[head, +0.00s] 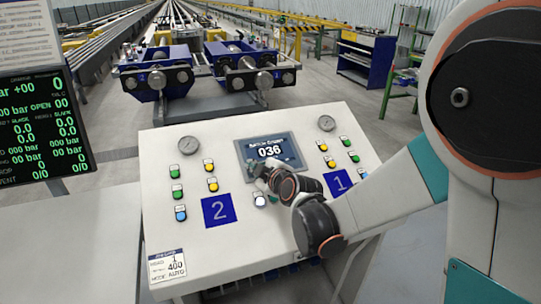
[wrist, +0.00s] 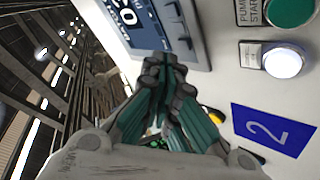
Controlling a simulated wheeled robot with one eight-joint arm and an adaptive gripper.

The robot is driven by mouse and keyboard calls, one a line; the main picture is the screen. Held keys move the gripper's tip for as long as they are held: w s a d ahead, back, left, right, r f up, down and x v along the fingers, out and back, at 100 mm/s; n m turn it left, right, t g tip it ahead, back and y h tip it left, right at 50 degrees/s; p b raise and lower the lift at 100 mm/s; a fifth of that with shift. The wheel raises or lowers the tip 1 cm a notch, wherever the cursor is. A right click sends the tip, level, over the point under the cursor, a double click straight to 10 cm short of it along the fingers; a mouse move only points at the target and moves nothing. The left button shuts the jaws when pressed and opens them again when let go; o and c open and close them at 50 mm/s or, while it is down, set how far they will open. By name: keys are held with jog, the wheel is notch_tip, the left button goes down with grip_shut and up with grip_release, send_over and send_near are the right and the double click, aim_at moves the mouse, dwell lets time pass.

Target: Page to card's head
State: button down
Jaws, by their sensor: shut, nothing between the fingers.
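A white card (head: 167,267) sits at the panel's lower left; it seems to read head 1, 400, mode auto. A dark screen (head: 285,138) at the panel's upper middle shows 036 under a small blurred line; it also shows, cropped, in the wrist view (wrist: 176,22). My gripper (head: 256,172) is shut and empty by the screen's lower edge; contact cannot be told. Its fingertips show in the wrist view (wrist: 163,62). A whitish button (head: 260,200) lies just below the gripper; a white button (wrist: 283,63) shows in the wrist view.
Blue plates marked 2 (head: 219,210) and 1 (head: 340,183) flank the middle. A black status monitor (head: 45,128) stands left. Blue roller machinery (head: 155,75) lies behind.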

jog(key=r+p, duration=0.1)
jog(key=s+r+p, duration=0.1)
jog(key=r, duration=0.1)
jog(key=s+r+p, duration=0.1)
jog(key=r+p, duration=0.1)
jog(key=shift+s+d+r, duration=0.15)
jog(key=shift+d+r, duration=0.05)
jog(key=shift+d, duration=0.15)
dwell(2.1)
jog(key=w+f+m+g+y, duration=0.1)
jog(key=m, duration=0.3)
jog(key=w+f+m+g+y, duration=0.1)
jog(key=f+m, duration=0.1)
jog(key=m, duration=0.2)
jog(key=w+f+m+y, duration=0.1)
jog(key=f+m, duration=0.1)
jog(key=m, duration=0.2)
jog(key=shift+w+d+f+g, duration=0.1)
jog(key=shift+w+d+g, duration=0.2)
jog(key=shift+d+g, duration=0.1)
dwell(1.5)
jog(key=shift+w+f, duration=0.15)
jog(key=shift+f, duration=0.25)
